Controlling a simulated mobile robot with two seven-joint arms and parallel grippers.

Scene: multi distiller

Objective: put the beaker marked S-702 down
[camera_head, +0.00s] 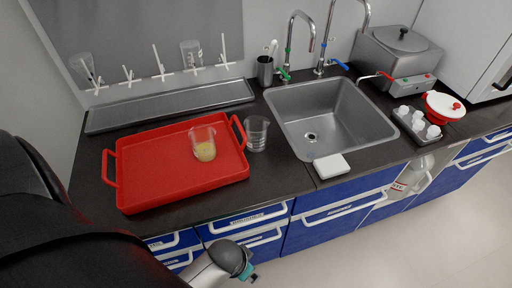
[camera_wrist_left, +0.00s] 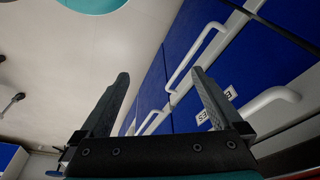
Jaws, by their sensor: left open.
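A beaker with yellow liquid (camera_head: 204,148) stands upright on the red tray (camera_head: 150,178), toward its right side. An empty clear beaker (camera_head: 256,134) stands upright on the dark counter, just right of the tray. I cannot read S-702 on either one. My left gripper (camera_wrist_left: 161,75) is open, with nothing between its fingers. It is low in front of the blue drawers, apart from both beakers. In the head view only part of my left wrist shows at the bottom edge, and the fingers are not visible. My right gripper is not in view.
A sink (camera_head: 330,118) lies right of the clear beaker, with a white block (camera_head: 331,167) at its front edge. A drying rack (camera_head: 160,76) with hanging glassware is behind the tray. Blue drawers with white handles (camera_wrist_left: 195,57) are below. Narrow counter strips around the tray are bare.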

